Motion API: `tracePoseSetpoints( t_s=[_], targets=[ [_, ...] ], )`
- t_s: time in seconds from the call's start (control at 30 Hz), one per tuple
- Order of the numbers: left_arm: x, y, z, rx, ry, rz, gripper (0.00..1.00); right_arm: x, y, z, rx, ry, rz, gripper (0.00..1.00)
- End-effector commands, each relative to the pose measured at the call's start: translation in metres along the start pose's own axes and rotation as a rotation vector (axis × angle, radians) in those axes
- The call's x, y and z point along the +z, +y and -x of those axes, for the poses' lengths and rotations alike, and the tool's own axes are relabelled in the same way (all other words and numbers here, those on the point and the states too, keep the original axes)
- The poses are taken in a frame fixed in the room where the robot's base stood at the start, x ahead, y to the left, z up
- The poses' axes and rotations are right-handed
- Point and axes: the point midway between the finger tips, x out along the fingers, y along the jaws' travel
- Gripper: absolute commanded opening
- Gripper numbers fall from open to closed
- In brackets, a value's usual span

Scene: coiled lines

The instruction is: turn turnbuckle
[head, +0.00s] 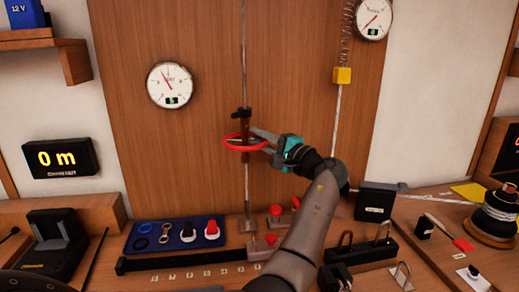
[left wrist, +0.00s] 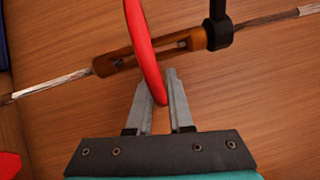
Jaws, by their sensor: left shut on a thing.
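The turnbuckle (head: 246,127) hangs upright on a vertical line in front of the wooden panel, with a black collar (head: 241,113) near its top. A red ring (head: 240,147) sits around its body. In the left wrist view the bronze-brown turnbuckle body (left wrist: 120,61) runs across the picture, and the red ring (left wrist: 143,45) stands edge-on in front of it. My left gripper (head: 264,141) is at the right side of the ring. Its fingers (left wrist: 160,88) are closed on the ring's rim. My right gripper is not in view.
A round gauge (head: 170,85) hangs left of the line, another (head: 373,19) at upper right above a spring and yellow block (head: 342,76). Below, the bench holds a blue tray (head: 152,245), red-topped fittings (head: 276,210) and a black rail (head: 185,262). The panel around the turnbuckle is clear.

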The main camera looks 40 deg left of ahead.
Motion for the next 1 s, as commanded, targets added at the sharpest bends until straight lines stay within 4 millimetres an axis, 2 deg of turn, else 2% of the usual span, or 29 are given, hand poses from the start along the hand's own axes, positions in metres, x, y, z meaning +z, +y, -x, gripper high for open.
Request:
tracePoseSetpoints(
  t_s=[0.2,0.67,0.7,0.9,1.0],
  targets=[
    [0.0006,-0.0058,-0.0033,-0.008,-0.044,0.001,0.00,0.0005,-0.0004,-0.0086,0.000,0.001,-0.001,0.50],
    [0.0009,-0.0082,-0.0039,-0.009,-0.052,0.003,0.00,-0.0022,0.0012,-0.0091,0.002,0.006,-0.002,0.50],
    [0.0010,-0.0083,-0.0039,-0.009,-0.053,0.003,0.22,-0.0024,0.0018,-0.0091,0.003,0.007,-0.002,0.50],
    [0.0006,-0.0062,-0.0034,-0.005,-0.052,0.001,0.44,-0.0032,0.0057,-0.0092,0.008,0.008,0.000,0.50],
    [0.0003,-0.0047,-0.0030,-0.002,-0.051,-0.001,0.44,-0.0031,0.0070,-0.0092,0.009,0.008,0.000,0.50]
  ],
)
